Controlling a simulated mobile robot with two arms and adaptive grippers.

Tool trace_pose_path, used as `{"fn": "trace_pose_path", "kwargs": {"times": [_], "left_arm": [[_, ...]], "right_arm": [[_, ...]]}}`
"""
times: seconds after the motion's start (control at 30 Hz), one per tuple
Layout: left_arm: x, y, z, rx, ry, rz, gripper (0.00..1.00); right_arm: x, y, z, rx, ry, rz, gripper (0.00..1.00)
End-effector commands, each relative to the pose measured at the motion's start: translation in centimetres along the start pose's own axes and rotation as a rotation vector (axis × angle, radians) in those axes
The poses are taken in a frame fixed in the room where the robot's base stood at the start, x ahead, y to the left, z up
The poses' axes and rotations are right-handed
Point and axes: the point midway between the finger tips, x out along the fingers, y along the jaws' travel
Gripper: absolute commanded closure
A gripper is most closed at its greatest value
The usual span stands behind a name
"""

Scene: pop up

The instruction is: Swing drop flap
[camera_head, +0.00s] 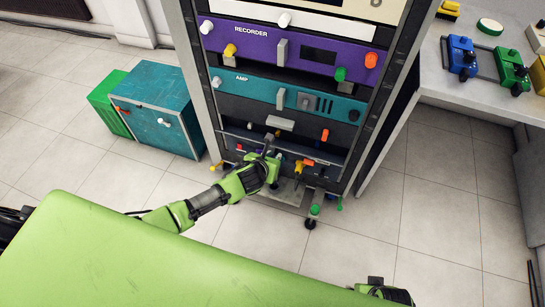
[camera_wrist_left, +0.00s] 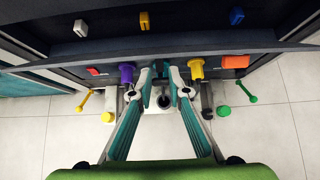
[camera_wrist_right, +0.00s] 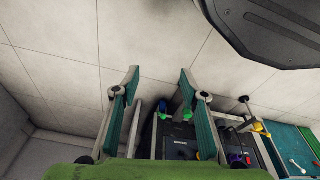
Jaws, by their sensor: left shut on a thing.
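The equipment rack (camera_head: 366,135) stands in the middle of the head view. A dark flap-like panel (camera_head: 240,132) with a long front edge sits low in it, below the teal AMP unit. My left gripper (camera_head: 272,160) is at the rack's lower front. In the left wrist view its fingertips (camera_wrist_left: 159,76) are close together at the panel's lower edge (camera_wrist_left: 90,70), between a purple knob (camera_wrist_left: 126,74) and a yellow knob (camera_wrist_left: 196,69). It is shut on a small part there, largely hidden by the fingers. My right gripper (camera_wrist_right: 158,85) is open and empty, away from the rack.
Orange (camera_wrist_left: 233,146) and green (camera_wrist_left: 224,111) knobs stick out near the rack's foot. A teal cabinet (camera_head: 158,105) stands left of the rack. A grey bench (camera_head: 440,85) with coloured devices is at the right. The tiled floor (camera_head: 430,220) between is clear.

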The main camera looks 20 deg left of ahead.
Motion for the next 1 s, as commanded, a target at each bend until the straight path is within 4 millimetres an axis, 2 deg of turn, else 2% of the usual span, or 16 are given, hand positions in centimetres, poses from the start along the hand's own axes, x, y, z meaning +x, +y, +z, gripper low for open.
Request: {"fn": "trace_pose_path", "kwargs": {"times": [0.03,0.5,1.0], "left_arm": [[-0.1,0.1,0.9,0.0,-0.009,0.001,0.97],[-0.4,0.1,2.3,0.001,-0.01,0.001,0.97],[-0.4,0.1,2.6,0.001,-0.01,0.002,0.97]], "right_arm": [[0.2,0.0,0.2,0.0,-0.004,-0.001,0.6],[3.4,-0.2,2.8,-0.005,-0.025,-0.003,0.6],[3.9,-0.2,3.2,-0.005,-0.026,-0.003,0.6]]}}
